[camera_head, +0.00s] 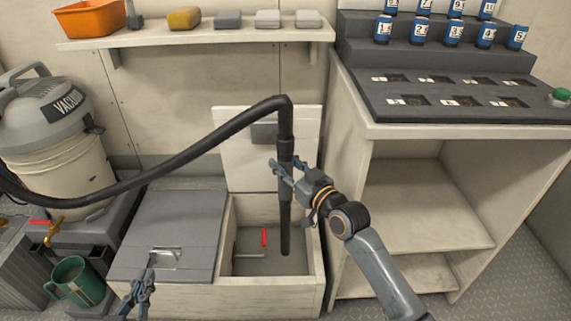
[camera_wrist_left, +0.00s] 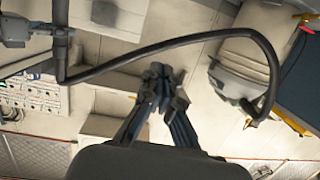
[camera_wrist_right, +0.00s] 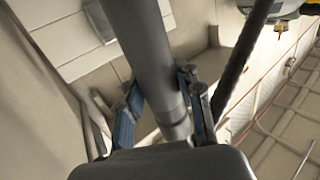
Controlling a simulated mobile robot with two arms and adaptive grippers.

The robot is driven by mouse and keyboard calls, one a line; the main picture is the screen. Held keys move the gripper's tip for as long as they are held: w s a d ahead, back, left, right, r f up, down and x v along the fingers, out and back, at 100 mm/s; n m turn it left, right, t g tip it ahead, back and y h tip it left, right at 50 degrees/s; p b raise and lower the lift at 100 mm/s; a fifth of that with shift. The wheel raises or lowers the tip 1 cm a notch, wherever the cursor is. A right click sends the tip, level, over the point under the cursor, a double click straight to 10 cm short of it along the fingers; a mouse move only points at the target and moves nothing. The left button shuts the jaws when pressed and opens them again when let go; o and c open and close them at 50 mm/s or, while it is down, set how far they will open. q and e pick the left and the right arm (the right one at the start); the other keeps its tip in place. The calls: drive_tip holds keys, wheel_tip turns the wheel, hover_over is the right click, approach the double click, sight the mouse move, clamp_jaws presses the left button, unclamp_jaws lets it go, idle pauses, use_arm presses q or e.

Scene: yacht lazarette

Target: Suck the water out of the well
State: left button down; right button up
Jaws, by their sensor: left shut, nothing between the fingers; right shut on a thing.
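My right gripper (camera_head: 284,170) is shut on the dark vacuum wand (camera_head: 285,215), which stands nearly upright. The wand also fills the middle of the right wrist view (camera_wrist_right: 150,60), between the fingers. Its lower end reaches down inside the open well (camera_head: 318,262); I cannot tell whether it touches the bottom. The well's floor looks grey, and water is hard to make out. A black hose (camera_head: 190,153) runs from the wand to the vacuum (camera_head: 60,140) at the left. My left gripper (camera_head: 142,285) is shut and empty, near the front of the grey lid (camera_head: 180,215).
A small red item (camera_head: 264,237) is in the well. A white panel (camera_head: 240,165) stands behind it. A green mug (camera_head: 75,282) is at lower left. A shelf (camera_head: 210,38) with an orange bin (camera_head: 90,18) is above; a cabinet (camera_head: 350,150) stands close on the right.

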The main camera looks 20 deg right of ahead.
use_arm(q)
drive_tip(key=s+a+f+g+y+p, duration=0.1)
drive_tip(key=s+a+f+g+p, duration=0.1)
drive_tip(key=s+f+g, duration=0.3)
drive_tip(key=s+a+f+g+y+p, duration=0.2)
drive_tip(key=s+a+f+g, duration=0.2)
drive_tip(key=s, duration=0.6)
drive_tip(key=shift+s+f+n+g, duration=0.3)
drive_tip(key=shift+f+g, duration=1)
drive_tip(key=shift+f, duration=0.45)
drive_tip(key=shift+w, duration=0.1)
